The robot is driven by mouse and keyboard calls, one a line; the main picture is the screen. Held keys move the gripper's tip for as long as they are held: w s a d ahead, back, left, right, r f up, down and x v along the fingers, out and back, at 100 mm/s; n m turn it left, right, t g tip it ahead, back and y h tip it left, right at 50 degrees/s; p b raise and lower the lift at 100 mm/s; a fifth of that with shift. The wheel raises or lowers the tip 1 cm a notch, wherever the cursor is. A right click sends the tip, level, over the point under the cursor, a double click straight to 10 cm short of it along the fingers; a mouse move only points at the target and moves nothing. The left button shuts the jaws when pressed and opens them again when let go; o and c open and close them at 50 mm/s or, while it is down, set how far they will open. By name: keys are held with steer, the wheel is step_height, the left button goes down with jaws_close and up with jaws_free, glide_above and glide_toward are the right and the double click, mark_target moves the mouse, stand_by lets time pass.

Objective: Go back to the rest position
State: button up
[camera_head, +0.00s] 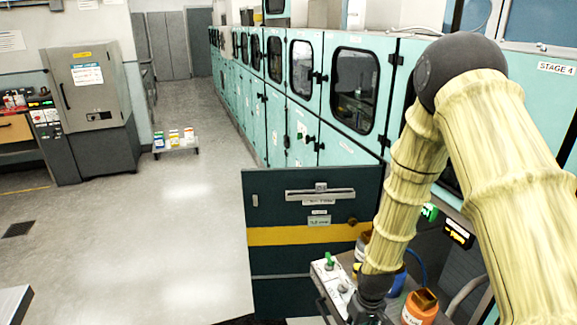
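My arm, in a pale yellow ribbed sleeve, comes in from the right and bends at a dark joint at the top. Its lower part hangs down to my gripper (368,312), a dark shape at the bottom edge. The fingertips are cut off or hidden, so I cannot tell whether it is open or holds anything. It is over or beside a small work surface, between a white box with a green knob (331,279) and an orange container (419,309). A blue object (398,284) is partly hidden behind the arm.
A dark green door panel with a yellow stripe (300,236) stands left of the arm. Teal cabinets with windows (304,68) line the right side. A grey machine (92,100) and a low rack of small containers (176,142) are at left. The floor between is clear.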

steer(key=s+d+f+m, duration=0.1)
steer(key=s+f, duration=0.3)
steer(key=s, duration=0.5)
steer(key=s+d+f+m, duration=0.1)
steer(key=s+f, duration=0.4)
steer(key=s, duration=0.5)
steer(key=s+d+f+m, duration=0.1)
steer(key=s+f, duration=0.3)
steer(key=s, duration=0.6)
steer(key=shift+f, duration=0.15)
steer(key=shift+a, duration=0.15)
